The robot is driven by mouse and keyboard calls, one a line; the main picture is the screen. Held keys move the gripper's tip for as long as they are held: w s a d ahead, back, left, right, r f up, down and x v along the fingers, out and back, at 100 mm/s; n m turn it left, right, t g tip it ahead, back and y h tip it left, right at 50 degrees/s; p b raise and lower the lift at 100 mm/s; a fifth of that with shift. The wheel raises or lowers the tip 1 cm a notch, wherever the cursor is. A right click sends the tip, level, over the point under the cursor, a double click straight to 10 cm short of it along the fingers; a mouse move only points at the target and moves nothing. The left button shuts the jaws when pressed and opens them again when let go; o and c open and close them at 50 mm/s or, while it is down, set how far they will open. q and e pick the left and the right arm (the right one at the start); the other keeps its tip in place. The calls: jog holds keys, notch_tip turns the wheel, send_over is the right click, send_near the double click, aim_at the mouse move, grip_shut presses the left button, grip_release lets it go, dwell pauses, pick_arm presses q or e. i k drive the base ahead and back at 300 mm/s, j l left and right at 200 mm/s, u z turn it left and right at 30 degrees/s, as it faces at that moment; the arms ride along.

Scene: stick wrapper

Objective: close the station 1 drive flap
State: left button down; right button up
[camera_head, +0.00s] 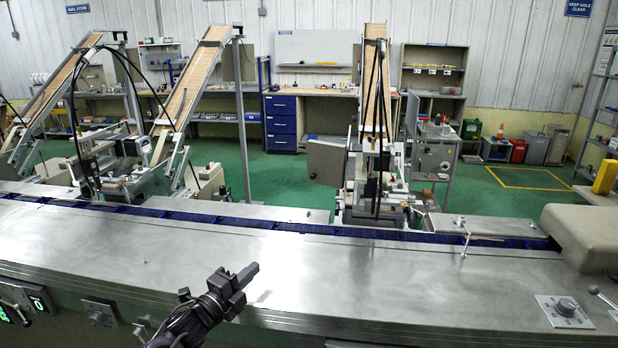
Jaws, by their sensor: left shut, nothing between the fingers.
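A grey-beige panel (326,161) stands out to the left of the right-hand feeder station (376,185), behind the conveyor. It looks like an open flap, but I cannot read a station number on it. A grey box with a knob (436,157) sits at that station's right side. My left gripper (252,270) is shut and empty above the steel front deck. It points up and to the right, well in front of the panel and apart from it. My right gripper is not in view.
A long steel deck (390,275) with a blue conveyor channel (300,229) lies between my gripper and the stations. Thin rods (464,238) stand at its right. A beige cover (590,235) closes the right end. Two more inclined feeders (190,85) stand left.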

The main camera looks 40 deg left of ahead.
aim_at(326, 161)
jog(key=i+j, duration=0.9)
jog(key=i, duration=0.2)
